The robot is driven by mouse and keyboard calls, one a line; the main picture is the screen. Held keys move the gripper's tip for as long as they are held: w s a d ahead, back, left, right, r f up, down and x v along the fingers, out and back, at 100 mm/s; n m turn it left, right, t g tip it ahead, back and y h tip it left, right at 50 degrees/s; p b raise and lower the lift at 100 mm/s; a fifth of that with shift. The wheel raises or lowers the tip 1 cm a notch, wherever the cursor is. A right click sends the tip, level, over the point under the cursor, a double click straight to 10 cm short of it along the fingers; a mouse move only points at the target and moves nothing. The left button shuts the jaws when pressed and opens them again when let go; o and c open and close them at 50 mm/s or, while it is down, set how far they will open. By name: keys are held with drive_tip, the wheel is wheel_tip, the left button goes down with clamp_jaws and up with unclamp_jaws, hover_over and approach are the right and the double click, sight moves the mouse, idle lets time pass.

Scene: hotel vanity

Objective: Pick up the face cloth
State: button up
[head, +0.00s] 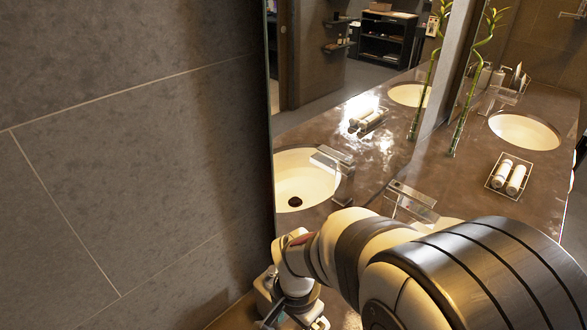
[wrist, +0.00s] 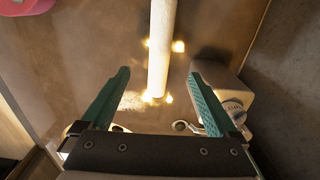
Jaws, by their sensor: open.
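In the wrist view my gripper (wrist: 158,76) is open, with its two green fingers spread apart and nothing held. A long pale cylinder (wrist: 162,45) runs from the top edge to the space between the fingertips; I cannot tell whether it is a rolled face cloth. No flat cloth is clear in either view. In the head view my gripper (head: 292,320) is low at the bottom edge, at the near left of the vanity counter, partly hidden by my arm.
The brown counter (head: 545,130) holds a basin (head: 525,131), a wire tray with two white rolls (head: 516,180) and a bamboo stem (head: 460,125). A faucet (head: 412,200) stands by my arm. A mirror and tiled wall (head: 130,150) bound the left. A pale box (wrist: 228,88) sits beside the right finger.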

drive_tip(key=f, duration=1)
drive_tip(key=shift+s+f, duration=0.25)
drive_tip(key=c, duration=1.4)
drive_tip(key=shift+d+r, duration=0.15)
drive_tip(key=shift+r, duration=2.15)
drive_tip(key=shift+c, duration=0.2)
drive_tip(key=s+d+r, duration=0.2)
drive_tip(key=d+r, duration=0.4)
drive_tip(key=d, duration=0.5)
drive_tip(key=shift+s+r, duration=0.25)
